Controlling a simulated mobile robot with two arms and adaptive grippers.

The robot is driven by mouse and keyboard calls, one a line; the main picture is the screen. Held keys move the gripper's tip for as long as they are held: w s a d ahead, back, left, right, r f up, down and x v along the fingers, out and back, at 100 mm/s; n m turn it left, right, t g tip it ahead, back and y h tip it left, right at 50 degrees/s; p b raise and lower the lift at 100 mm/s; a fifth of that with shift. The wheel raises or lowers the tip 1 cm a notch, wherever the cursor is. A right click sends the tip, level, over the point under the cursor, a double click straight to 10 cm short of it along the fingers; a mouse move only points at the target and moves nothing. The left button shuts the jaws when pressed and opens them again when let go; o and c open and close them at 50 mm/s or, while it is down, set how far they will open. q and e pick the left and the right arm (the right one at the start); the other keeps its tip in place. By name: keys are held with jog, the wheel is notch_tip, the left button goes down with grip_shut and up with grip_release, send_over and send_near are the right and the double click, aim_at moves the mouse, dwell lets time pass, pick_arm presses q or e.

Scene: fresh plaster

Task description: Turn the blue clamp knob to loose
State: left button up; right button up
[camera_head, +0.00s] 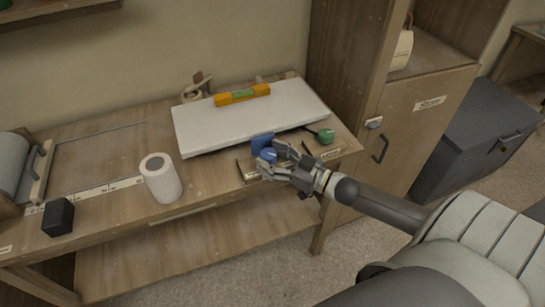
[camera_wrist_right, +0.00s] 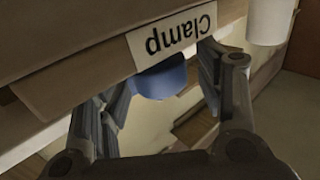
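The blue clamp knob (camera_head: 268,155) sits at the front edge of the workbench, below a blue block (camera_head: 262,141). My right gripper (camera_head: 272,162) is at the knob, with its fingers partly covering it. In the right wrist view the blue knob (camera_wrist_right: 162,80) shows between and beyond the two spread fingers of my right gripper (camera_wrist_right: 165,85). I cannot tell whether a finger touches it. A "Clamp" label (camera_wrist_right: 175,38), upside down in that view, is beside the knob. The knob's turn position is not clear. My left gripper is not in view.
A white board (camera_head: 240,120) with an orange level (camera_head: 242,94) lies behind the knob. A green knob (camera_head: 326,136) is to the right. A white roll (camera_head: 160,178) and a dark block (camera_head: 58,217) stand left on the workbench (camera_head: 110,160). A wooden cabinet (camera_head: 420,125) stands right.

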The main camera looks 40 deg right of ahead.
jog(key=c, duration=1)
jog(key=shift+o, duration=0.2)
jog(key=shift+n+y, duration=0.3)
jog(key=shift+y, duration=0.1)
jog(key=shift+d+n+g+y+b, duration=0.1)
jog(key=shift+n+g+y+b, duration=0.5)
jog(key=shift+y+b, duration=0.1)
jog(key=o, duration=1)
jog(key=shift+v, duration=6)
jog(key=shift+f, duration=0.1)
